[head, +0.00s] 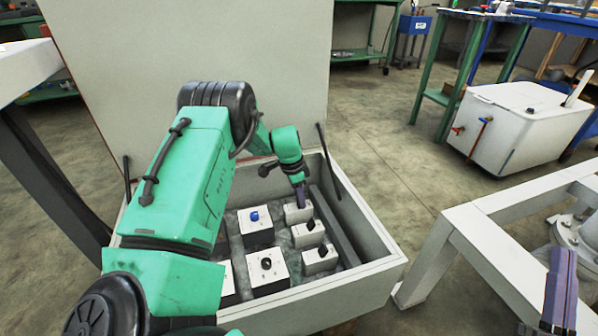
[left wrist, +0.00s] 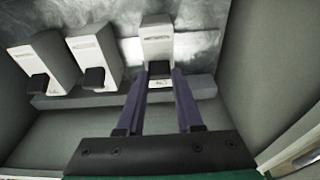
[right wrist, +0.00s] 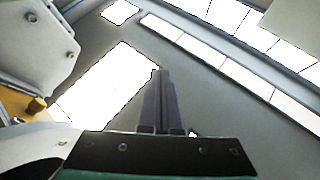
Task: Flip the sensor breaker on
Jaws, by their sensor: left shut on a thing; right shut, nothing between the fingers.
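An open grey breaker box (head: 385,262) holds a row of three white breakers with black switches on its right side. My left gripper (head: 303,200) is at the far breaker (head: 292,216) of that row. In the left wrist view its purple fingers (left wrist: 160,80) are closed on the black switch (left wrist: 160,68) of the end breaker (left wrist: 156,36). The other two breakers (left wrist: 90,48) (left wrist: 42,60) stand beside it with their black switches free. Labels are too small to read. My right gripper (head: 563,252) is shut and empty at the lower right, with its fingers (right wrist: 160,85) together.
Larger white units with a blue knob (head: 255,216) and a black knob (head: 266,264) sit left of the row. The raised lid (head: 200,50) stands behind the box. A white frame (head: 480,240) stands to the right, and a white tank (head: 520,120) lies farther back.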

